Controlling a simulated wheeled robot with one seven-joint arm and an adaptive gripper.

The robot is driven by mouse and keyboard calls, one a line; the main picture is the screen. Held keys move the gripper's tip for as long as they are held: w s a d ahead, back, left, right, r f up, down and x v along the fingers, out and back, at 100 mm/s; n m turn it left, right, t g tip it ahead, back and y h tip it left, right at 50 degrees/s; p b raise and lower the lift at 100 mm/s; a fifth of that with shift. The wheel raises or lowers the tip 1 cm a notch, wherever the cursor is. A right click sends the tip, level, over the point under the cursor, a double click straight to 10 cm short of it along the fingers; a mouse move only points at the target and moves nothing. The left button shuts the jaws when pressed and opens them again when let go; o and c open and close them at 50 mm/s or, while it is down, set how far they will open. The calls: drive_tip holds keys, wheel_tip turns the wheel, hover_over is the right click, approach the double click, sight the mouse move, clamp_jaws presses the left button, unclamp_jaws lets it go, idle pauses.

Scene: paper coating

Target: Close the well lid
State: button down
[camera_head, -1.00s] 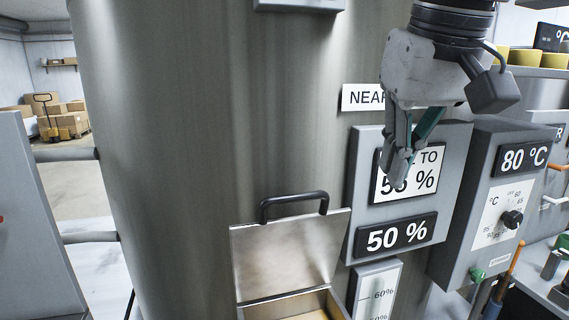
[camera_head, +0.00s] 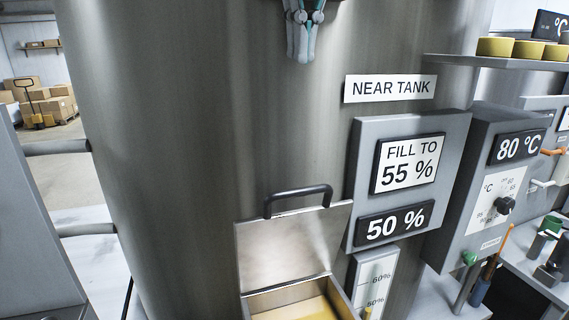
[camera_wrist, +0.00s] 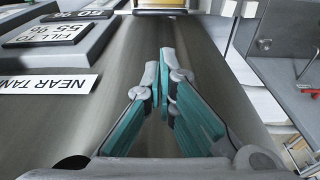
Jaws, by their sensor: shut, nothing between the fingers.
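The well lid (camera_head: 288,248) is a flat metal plate with a dark bar handle (camera_head: 298,198) along its top edge. It stands raised and open against the steel tank in the head view. Below it is the open well (camera_head: 292,297), a metal box with yellow inside, cut off by the bottom of the view. My gripper (camera_head: 301,58) is at the top of the head view, well above the handle and apart from it. Its teal fingers are shut and empty, and they also show in the wrist view (camera_wrist: 165,60).
The steel tank (camera_head: 190,160) fills the middle. To the right are a fill panel (camera_head: 445,170) reading 50 %, a level gauge (camera_head: 375,285) and an 80 °C control box (camera_head: 505,185). The space in front of the tank between gripper and lid looks clear.

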drive_tip(key=f, duration=0.6)
drive_tip(key=w+f, duration=0.1)
drive_tip(key=f, duration=0.5)
drive_tip(key=w+f+p, duration=0.1)
drive_tip(key=f, duration=0.5)
drive_tip(key=shift+w+a, duration=0.25)
drive_tip(key=shift+a, duration=0.1)
